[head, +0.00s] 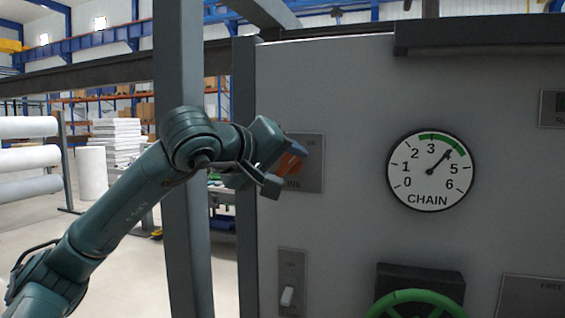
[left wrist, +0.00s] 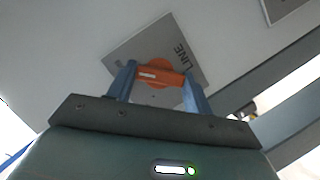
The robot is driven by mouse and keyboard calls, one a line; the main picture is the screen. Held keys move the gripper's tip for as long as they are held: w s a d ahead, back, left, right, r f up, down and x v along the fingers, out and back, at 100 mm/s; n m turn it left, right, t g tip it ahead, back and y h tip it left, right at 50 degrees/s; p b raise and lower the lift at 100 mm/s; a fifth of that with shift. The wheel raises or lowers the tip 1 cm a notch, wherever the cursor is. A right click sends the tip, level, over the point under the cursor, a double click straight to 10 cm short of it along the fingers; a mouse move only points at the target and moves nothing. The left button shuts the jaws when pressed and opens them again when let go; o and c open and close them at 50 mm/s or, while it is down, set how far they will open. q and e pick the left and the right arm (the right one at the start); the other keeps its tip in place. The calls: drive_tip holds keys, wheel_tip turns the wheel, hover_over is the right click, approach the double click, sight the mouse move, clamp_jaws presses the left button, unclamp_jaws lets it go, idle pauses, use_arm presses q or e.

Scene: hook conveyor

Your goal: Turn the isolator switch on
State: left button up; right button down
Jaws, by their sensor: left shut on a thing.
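The isolator switch is an orange rotary handle (head: 291,160) on a grey plate (head: 316,174) on the panel, partly hidden by my left gripper (head: 276,162). The plate's lettering is partly covered. In the left wrist view the orange handle (left wrist: 160,77) lies crosswise between the two fingers of my left gripper (left wrist: 160,85), which are shut on it. The plate (left wrist: 125,58) behind it reads LINE. In the head view the handle looks slanted; I cannot tell its exact position. My right gripper is not in view.
A CHAIN gauge (head: 430,170) is right of the switch, its needle between 3 and 5. A white toggle switch (head: 287,296) is below, and a green handwheel (head: 418,300) is at lower right. A grey post (head: 182,215) stands behind my left arm.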

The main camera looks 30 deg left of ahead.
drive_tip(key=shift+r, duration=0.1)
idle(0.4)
use_arm(q)
drive_tip(key=o, duration=1)
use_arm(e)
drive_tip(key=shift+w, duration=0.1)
use_arm(q)
drive_tip(key=shift+s, duration=0.1)
drive_tip(key=shift+s+r, duration=0.1)
drive_tip(key=shift+s, duration=0.15)
drive_tip(key=b+v, duration=0.2)
drive_tip(key=v, duration=1)
drive_tip(key=shift+s, duration=0.25)
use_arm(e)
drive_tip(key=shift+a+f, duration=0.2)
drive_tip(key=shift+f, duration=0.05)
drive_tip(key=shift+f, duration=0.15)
